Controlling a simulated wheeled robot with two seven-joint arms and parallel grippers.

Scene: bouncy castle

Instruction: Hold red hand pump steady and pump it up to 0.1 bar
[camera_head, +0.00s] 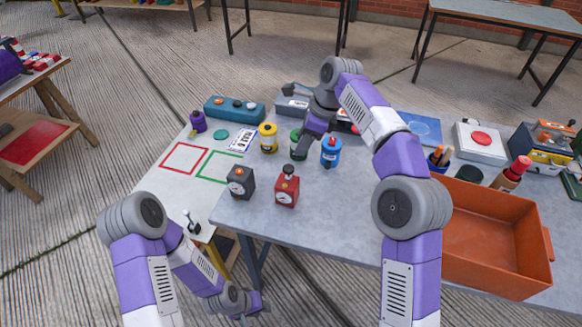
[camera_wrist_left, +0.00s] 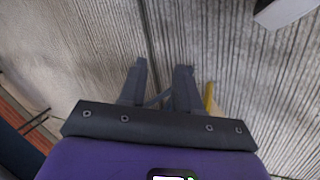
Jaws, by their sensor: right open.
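The red hand pump (camera_head: 287,190) stands upright on the grey table, near its front edge, with a round gauge on its front and a small knob on top. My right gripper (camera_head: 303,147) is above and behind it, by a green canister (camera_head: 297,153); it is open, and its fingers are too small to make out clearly. No contact with the red pump shows. My left gripper (camera_head: 250,312) hangs low in front of the table, away from the pump. In the left wrist view its two fingers (camera_wrist_left: 160,88) are apart with nothing between them, over the floor.
A dark gauge pump (camera_head: 240,183) stands left of the red one. Yellow (camera_head: 268,140) and blue (camera_head: 331,153) canisters stand behind. An orange bin (camera_head: 490,285) fills the right front. The grey table (camera_head: 330,218) is bare in front of the pumps.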

